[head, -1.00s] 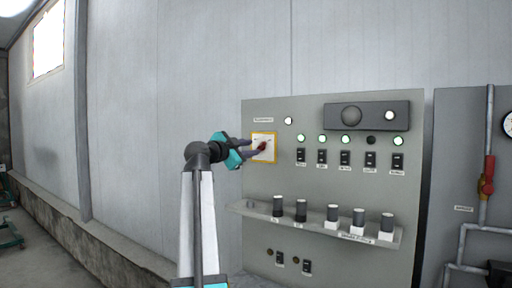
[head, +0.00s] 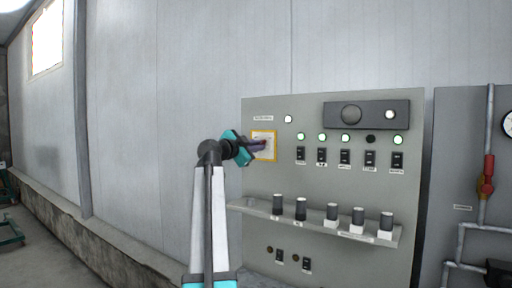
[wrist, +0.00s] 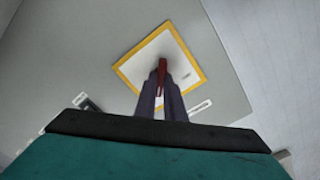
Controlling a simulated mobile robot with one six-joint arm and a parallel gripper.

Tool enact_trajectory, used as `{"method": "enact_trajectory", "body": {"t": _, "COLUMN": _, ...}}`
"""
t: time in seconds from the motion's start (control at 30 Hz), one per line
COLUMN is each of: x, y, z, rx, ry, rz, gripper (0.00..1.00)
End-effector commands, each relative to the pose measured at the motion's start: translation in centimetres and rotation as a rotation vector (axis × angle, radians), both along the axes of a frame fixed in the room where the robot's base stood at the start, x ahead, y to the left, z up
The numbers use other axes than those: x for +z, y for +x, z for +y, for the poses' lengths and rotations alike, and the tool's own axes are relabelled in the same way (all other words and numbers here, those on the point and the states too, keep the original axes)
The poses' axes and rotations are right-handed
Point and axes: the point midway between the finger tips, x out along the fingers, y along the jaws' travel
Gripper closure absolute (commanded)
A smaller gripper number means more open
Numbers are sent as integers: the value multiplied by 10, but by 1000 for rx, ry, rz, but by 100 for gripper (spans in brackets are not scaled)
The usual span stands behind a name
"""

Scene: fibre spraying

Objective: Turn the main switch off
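The main switch is a red handle (wrist: 162,72) on a white plate with a yellow border (head: 274,146), at the upper left of the grey control panel. My gripper (head: 261,146) is at this plate, with its fingers close together. In the wrist view the two dark fingers (wrist: 162,88) lie on either side of the red handle and look closed on it. The plate and its yellow border look tilted there. In the head view the fingers hide most of the handle.
The panel (head: 300,180) carries lit lamps, a row of black switches (head: 345,157) and a shelf (head: 320,226) with several dark knobs below. A pipe with a red valve handle (head: 488,168) stands at the right. The wall to the left is clear.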

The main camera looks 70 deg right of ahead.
Motion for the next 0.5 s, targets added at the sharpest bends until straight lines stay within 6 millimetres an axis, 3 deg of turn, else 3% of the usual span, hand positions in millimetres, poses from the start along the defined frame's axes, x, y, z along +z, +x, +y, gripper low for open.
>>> {"method": "enact_trajectory", "body": {"t": 0.03, "x": 1, "y": 1, "z": 0, "rx": 2, "ry": -2, "rz": 1, "gripper": 100}}
{"method": "enact_trajectory", "body": {"t": 0.07, "x": 0, "y": 1, "z": 15, "rx": 5, "ry": -4, "rz": 0, "gripper": 100}}
{"method": "enact_trajectory", "body": {"t": 0.17, "x": 1, "y": 2, "z": 5, "rx": 3, "ry": -1, "rz": 2, "gripper": 100}}
{"method": "enact_trajectory", "body": {"t": 0.5, "x": 2, "y": 4, "z": 0, "rx": 6, "ry": 15, "rz": 72, "gripper": 100}}
